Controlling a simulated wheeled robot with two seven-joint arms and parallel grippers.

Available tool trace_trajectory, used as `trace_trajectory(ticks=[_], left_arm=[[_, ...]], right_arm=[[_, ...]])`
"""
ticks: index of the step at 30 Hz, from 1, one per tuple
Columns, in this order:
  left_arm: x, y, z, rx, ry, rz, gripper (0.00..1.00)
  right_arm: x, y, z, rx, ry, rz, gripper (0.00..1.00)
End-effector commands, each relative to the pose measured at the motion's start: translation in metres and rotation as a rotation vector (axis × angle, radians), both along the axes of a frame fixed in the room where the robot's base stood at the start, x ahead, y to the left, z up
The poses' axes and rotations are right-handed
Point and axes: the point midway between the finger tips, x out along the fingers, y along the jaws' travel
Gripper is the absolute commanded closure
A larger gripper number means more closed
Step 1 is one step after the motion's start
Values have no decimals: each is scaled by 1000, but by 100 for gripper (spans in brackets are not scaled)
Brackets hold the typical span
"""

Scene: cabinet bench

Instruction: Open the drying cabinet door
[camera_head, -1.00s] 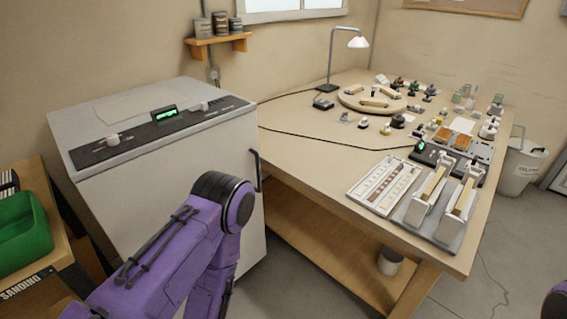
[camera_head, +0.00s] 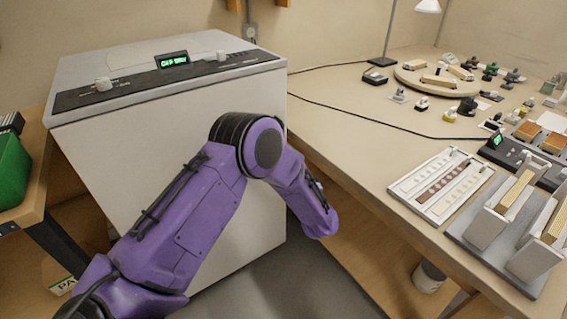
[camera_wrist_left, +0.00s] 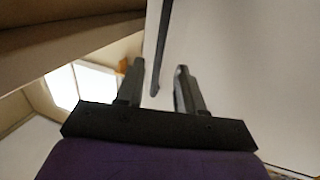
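The drying cabinet (camera_head: 165,130) is a white box with a dark control strip and a lit green display on top, at the left of the head view. Its pale door face also shows in the left wrist view (camera_wrist_left: 245,70). The dark bar handle (camera_wrist_left: 163,40) is hidden behind my arm in the head view. In the left wrist view it runs between the fingers of my left gripper (camera_wrist_left: 159,68), which are open and apart. I cannot tell whether either finger touches the bar. My right gripper is out of view.
The wooden bench (camera_head: 350,140) stands close to the right of the cabinet, holding a slotted white tray (camera_head: 440,185), a rack (camera_head: 510,215) and several small parts. A green bin (camera_head: 12,170) sits on a shelf at the left. Floor shows between cabinet and bench.

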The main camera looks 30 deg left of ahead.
Motion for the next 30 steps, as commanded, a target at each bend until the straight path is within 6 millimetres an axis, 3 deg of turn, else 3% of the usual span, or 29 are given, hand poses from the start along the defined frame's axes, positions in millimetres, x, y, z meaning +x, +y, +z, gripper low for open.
trace_trajectory(ticks=[1,5,18,29,30], left_arm=[[10,3,8,12,-36,50,63],[22,13,28,28,-54,102,63],[71,82,28,28,-51,94,63],[76,91,28,31,-49,91,63],[76,90,28,31,-49,91,72]], right_arm=[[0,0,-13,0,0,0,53],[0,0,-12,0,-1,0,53],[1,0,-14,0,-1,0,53],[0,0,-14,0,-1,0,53],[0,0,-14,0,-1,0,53]])
